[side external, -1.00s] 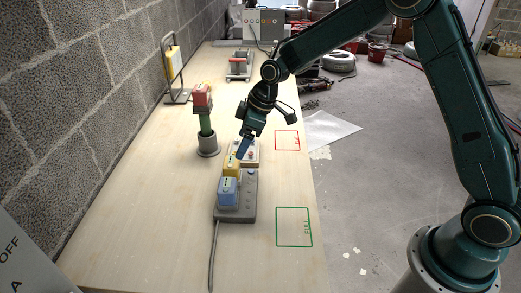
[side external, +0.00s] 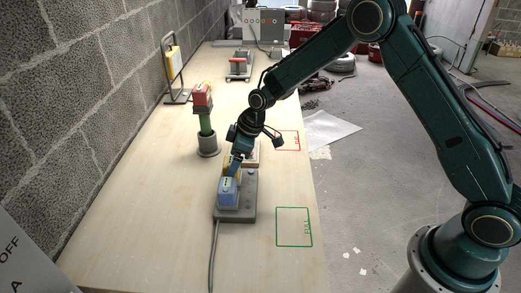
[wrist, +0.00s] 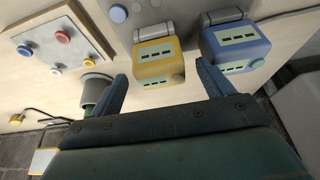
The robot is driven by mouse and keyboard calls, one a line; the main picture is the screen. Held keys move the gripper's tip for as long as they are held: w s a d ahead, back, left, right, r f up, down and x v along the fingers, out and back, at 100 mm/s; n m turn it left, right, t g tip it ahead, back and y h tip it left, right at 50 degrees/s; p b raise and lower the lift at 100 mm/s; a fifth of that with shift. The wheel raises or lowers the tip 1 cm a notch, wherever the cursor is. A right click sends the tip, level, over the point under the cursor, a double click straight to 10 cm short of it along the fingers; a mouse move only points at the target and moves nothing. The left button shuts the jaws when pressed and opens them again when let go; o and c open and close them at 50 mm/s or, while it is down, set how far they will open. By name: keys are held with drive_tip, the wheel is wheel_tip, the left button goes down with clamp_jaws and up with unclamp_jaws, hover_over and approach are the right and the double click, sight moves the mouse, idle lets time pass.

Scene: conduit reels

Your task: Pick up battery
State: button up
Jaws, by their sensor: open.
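A yellow battery (wrist: 157,62) and a blue battery (wrist: 236,46) sit side by side on a grey charger base (side external: 248,205). In the side view the blue battery (side external: 228,190) is nearer the camera, and my gripper partly hides the yellow one. My gripper (side external: 236,164) is open and angled down just above the yellow battery. In the wrist view my open fingers (wrist: 163,86) lie to either side of the yellow battery's lower end, with the right finger near the gap beside the blue battery. I cannot tell whether the fingers touch either battery.
A red block (side external: 203,92) tops a green-handled tool in a grey cup (side external: 208,146). Green (side external: 294,227) and red outlined squares mark the right side of the table. A cable runs from the charger.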

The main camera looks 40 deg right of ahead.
drive_tip(key=shift+x, duration=2.3)
drive_tip(key=c, duration=1)
